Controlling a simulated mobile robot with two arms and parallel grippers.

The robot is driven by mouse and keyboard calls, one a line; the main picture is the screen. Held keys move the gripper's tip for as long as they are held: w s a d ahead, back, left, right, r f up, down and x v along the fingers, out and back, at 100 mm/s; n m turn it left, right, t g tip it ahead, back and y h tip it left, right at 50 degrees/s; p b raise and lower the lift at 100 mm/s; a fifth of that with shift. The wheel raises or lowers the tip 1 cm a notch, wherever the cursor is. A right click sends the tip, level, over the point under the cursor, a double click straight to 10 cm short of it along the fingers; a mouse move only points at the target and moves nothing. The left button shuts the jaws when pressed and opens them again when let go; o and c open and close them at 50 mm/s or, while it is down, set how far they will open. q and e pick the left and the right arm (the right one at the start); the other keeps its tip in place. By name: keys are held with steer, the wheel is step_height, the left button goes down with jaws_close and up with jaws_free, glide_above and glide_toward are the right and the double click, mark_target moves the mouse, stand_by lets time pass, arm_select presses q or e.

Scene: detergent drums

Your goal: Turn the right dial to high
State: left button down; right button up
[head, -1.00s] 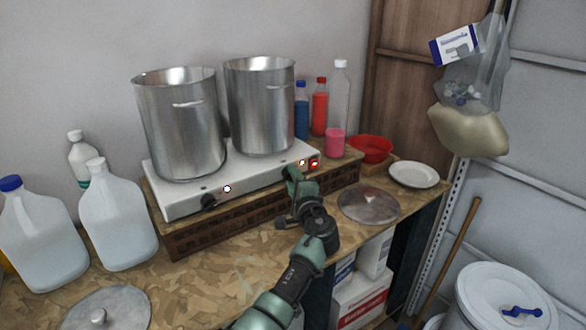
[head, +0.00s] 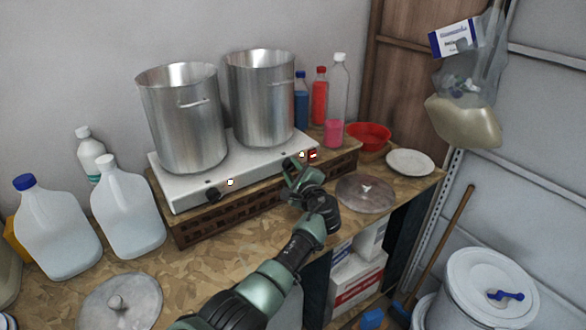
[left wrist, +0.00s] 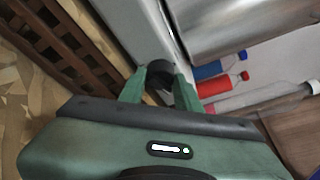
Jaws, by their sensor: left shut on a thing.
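A white two-burner hot plate (head: 253,163) stands on a slatted wooden stand, with a steel pot on each burner. Its left dial (head: 212,194) is black and shows on the front face beside a small light. My left gripper (head: 289,166) is at the right part of the front face. In the left wrist view its green fingers (left wrist: 159,80) are shut on the black right dial (left wrist: 160,70). A small light and a red switch (head: 312,154) show just right of the gripper. My right gripper is not in view.
The steel pots (head: 187,125) (head: 262,105) stand close behind the dials. Bottles (head: 336,105) and a red bowl (head: 369,136) are at the back right. A lid (head: 364,194) lies right of my arm. Jugs (head: 126,210) stand at the left. The front board is mostly clear.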

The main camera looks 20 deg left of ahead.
arm_select(q)
steer(key=shift+a+r, duration=0.1)
steer(key=shift+r, duration=0.05)
steer(key=c, duration=1.3)
jaws_free()
steer(key=b+v, duration=0.1)
steer(key=v, duration=0.6)
steer(key=shift+s, duration=0.3)
steer(key=shift+d, duration=0.2)
